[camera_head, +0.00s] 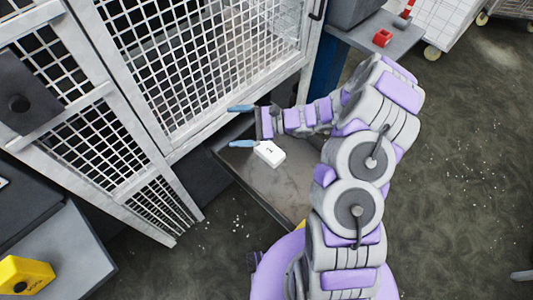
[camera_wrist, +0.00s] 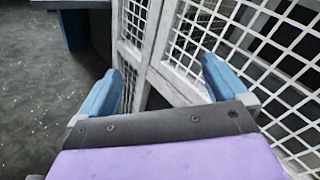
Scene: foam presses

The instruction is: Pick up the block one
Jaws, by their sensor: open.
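Block one (camera_head: 269,153) is a small white block with a dark "1" on its top. In the head view it lies on a grey metal shelf (camera_head: 291,184) in front of the cage. My gripper (camera_head: 241,126) has two blue fingers and is open, pointing left toward the mesh. It is above and slightly left of the block in the picture, with nothing between the fingers. In the wrist view my gripper (camera_wrist: 160,85) shows both fingers wide apart, facing the mesh. The block is not visible in the wrist view.
A white mesh cage door (camera_head: 200,60) stands close behind my gripper. A red block (camera_head: 382,38) lies on another grey surface at the upper right. A yellow box (camera_head: 25,275) sits at the lower left. Open dark floor lies to the right.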

